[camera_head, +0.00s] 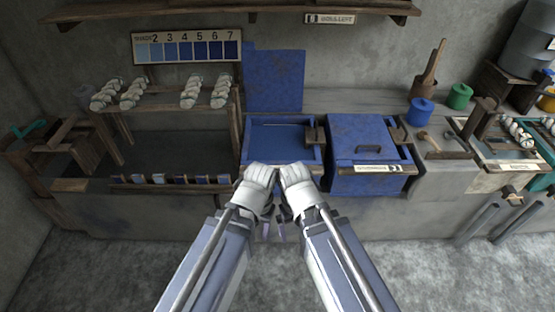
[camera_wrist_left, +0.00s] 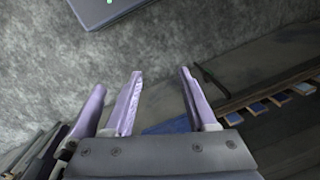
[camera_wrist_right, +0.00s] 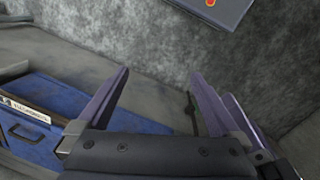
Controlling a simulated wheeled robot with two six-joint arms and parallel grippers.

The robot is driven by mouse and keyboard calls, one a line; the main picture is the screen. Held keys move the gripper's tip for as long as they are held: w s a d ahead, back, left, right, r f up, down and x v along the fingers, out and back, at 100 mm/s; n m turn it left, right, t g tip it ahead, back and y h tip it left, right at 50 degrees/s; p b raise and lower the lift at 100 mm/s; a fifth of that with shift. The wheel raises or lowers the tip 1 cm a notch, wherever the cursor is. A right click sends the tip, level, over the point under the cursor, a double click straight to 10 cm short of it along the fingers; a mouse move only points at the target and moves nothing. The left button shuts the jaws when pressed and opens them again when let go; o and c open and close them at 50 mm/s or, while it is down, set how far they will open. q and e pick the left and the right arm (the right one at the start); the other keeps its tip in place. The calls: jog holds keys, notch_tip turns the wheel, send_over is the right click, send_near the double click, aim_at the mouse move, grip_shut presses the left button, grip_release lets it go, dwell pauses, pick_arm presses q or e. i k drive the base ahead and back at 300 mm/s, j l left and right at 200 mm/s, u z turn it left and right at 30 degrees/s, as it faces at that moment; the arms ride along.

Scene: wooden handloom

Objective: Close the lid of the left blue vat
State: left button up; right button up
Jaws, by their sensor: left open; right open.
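The left blue vat (camera_head: 247,155) is open, and its lid (camera_head: 275,80) stands upright behind it against the wall. Blue liquid shows inside. The right blue vat (camera_head: 338,187) has its lid (camera_head: 362,138) lying flat and shut, with a dark handle on top. My left gripper (camera_head: 266,232) and my right gripper (camera_head: 281,233) hang side by side in front of the left vat, with fingers pointing down, apart from the vat. Both are open and empty: the left fingers (camera_wrist_left: 160,95) are spread in the left wrist view, the right fingers (camera_wrist_right: 160,95) in the right wrist view.
A rack with yarn skeins (camera_head: 190,95) stands left of the left vat, below a numbered colour chart (camera_head: 186,47). Right of the vats are a blue pot (camera_head: 421,112), a green pot (camera_head: 460,97) and a mortar. A wooden shelf (camera_head: 230,11) runs above. Floor in front is clear.

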aim_at(273, 79)
jog(key=i+l, duration=0.35)
jog(key=l, duration=0.15)
jog(key=i+l, duration=0.7)
jog(key=l, duration=0.25)
jog(key=j+u, duration=0.05)
